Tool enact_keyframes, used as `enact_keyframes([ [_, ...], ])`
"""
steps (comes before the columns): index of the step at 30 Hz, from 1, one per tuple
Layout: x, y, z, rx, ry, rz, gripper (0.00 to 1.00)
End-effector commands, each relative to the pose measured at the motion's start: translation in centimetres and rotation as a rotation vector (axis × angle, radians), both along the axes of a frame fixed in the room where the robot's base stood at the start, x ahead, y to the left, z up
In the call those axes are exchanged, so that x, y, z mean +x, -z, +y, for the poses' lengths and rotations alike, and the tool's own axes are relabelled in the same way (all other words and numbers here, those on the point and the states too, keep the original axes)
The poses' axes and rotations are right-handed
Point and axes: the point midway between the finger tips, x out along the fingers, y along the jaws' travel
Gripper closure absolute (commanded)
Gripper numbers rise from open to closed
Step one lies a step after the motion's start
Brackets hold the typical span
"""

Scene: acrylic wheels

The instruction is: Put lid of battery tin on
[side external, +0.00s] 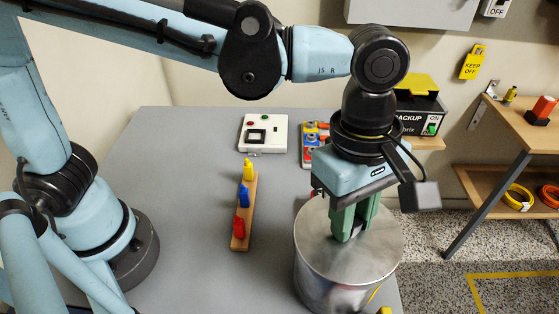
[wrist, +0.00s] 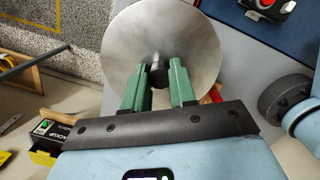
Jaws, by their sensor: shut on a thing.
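The battery tin (side external: 318,283) is a wide silver cylinder at the front right of the table in the side view. Its round metal lid (side external: 378,250) lies level across the tin's top. From this angle I cannot tell whether it is fully seated. My gripper (side external: 346,236) points down over the lid, its green fingers near the middle. In the wrist view the lid (wrist: 200,35) fills the upper middle, and my gripper (wrist: 158,78) is shut on its dark knob (wrist: 157,73). The fingers hide the knob in the side view.
On the grey table (side external: 190,220) stand a wooden strip with red, blue and yellow pieces (side external: 244,210), a white switch box (side external: 263,134) and a colourful panel (side external: 311,145). A black backup box (side external: 420,117) is behind my gripper. Clear table lies left of the strip.

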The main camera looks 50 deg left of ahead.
Motion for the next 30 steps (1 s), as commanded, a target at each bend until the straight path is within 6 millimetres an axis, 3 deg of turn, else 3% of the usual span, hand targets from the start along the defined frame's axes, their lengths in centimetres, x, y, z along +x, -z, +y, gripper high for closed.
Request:
enact_keyframes([
  [30, 0.0, 1.7, 0.0, 0.0, 0.0, 0.0, 1.0],
])
